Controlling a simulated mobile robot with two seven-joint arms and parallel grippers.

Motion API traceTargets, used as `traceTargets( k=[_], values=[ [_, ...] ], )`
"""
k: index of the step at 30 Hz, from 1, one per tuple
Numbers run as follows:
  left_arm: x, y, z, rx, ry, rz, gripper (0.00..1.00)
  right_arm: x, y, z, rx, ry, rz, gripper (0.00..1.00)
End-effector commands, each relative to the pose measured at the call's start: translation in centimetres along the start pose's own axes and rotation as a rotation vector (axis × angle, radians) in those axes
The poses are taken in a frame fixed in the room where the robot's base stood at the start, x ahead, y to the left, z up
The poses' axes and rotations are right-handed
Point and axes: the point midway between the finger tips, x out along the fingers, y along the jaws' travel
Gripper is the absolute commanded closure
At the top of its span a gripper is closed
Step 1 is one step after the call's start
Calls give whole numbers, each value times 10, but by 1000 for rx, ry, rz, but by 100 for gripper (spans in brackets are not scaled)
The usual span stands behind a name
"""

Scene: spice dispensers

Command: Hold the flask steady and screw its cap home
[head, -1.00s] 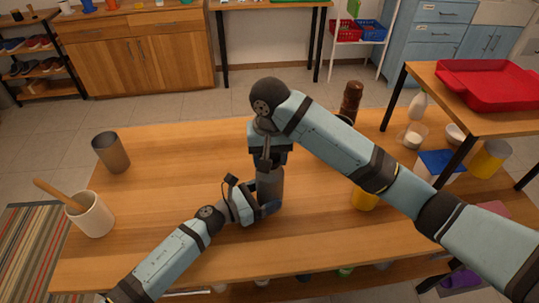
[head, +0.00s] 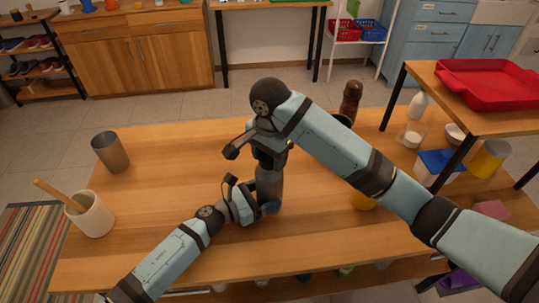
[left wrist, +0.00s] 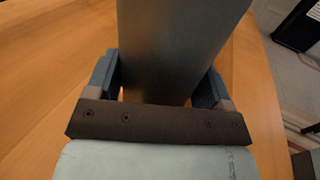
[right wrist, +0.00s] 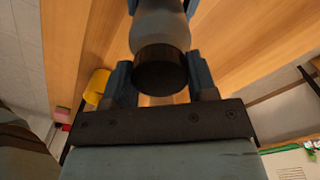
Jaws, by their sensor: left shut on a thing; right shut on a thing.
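The grey metal flask (head: 269,184) stands upright on the wooden table, and its body fills the upper middle of the left wrist view (left wrist: 175,50). My left gripper (head: 264,205) is shut around the flask's lower body, with a blue finger on each side. My right gripper (head: 268,158) is above it, pointing down at the flask's top. In the right wrist view, the dark round cap (right wrist: 161,70) sits at the flask's top end between my right fingers, which are shut on it. How far the cap is screwed on cannot be seen.
A metal cup (head: 111,152) and a white crock (head: 91,215) with a wooden stick stand on the left. A brown bottle (head: 350,100) stands behind my right arm. The table's middle left is clear.

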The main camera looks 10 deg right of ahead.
Motion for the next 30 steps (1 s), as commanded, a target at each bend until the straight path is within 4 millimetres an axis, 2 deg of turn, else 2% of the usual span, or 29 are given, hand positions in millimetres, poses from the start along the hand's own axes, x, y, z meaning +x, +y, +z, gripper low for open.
traceTargets(
  k=[1,2,5,11,12,15,25,30],
  values=[
    [0,0,0,0,-1,1,44,1,0,0,47,0,1,80],
    [0,0,0,0,-1,1,44,1,0,0,77,0,1,85],
    [0,0,0,0,-1,1,43,1,0,0,147,0,1,85],
    [0,0,0,0,-1,1,44,1,0,0,160,0,1,86],
    [0,0,0,0,-1,1,44,1,0,0,159,0,1,41],
    [0,0,0,0,-1,1,44,1,0,0,158,0,1,18],
    [0,0,0,0,0,1,44,-2,0,0,156,1,0,18],
    [0,0,0,0,0,1,44,-22,-1,-1,156,4,-4,18]
  ],
)
